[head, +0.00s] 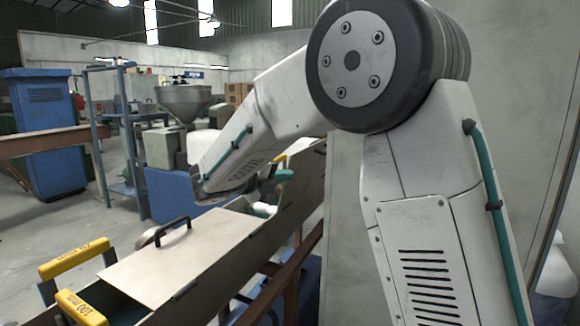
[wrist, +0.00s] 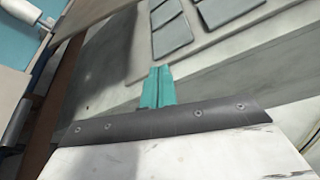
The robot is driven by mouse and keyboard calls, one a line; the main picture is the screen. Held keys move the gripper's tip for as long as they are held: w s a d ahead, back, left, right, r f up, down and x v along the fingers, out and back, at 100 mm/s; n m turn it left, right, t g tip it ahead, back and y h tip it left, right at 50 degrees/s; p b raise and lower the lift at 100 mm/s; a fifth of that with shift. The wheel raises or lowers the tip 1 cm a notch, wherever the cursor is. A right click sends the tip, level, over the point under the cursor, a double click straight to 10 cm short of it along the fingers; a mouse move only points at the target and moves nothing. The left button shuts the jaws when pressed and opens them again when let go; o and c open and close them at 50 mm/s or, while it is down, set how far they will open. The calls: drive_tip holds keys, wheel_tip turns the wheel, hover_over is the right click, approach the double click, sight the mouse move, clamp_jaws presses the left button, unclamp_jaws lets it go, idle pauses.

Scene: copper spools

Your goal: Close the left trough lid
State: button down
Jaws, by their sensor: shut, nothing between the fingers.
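A flat beige lid (head: 185,262) with a black bar handle (head: 172,232) lies over part of the long trough in the head view, on the near left side. The trough's beige side wall (head: 285,222) runs back to the right. Whether this lid is the left one, I cannot tell. My gripper (wrist: 157,88) shows teal fingers, shut and empty, in front of a pale grey surface in the wrist view; contact with it cannot be told.
Two yellow handles (head: 82,308) stand at the trough's near left end. Several grey rectangular plates (wrist: 173,36) lie on a pale panel in the wrist view. A blue cabinet (head: 47,133), a blue rack (head: 127,165) and a metal hopper (head: 184,100) stand behind. Open floor lies at left.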

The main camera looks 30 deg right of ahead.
drive_tip(key=w+d+n, duration=0.2)
drive_tip(key=w+d, duration=0.3)
drive_tip(key=w, duration=0.3)
drive_tip(key=shift+w+d+t, duration=0.2)
drive_tip(key=shift+d+t, duration=0.2)
drive_tip(key=shift+a, duration=0.1)
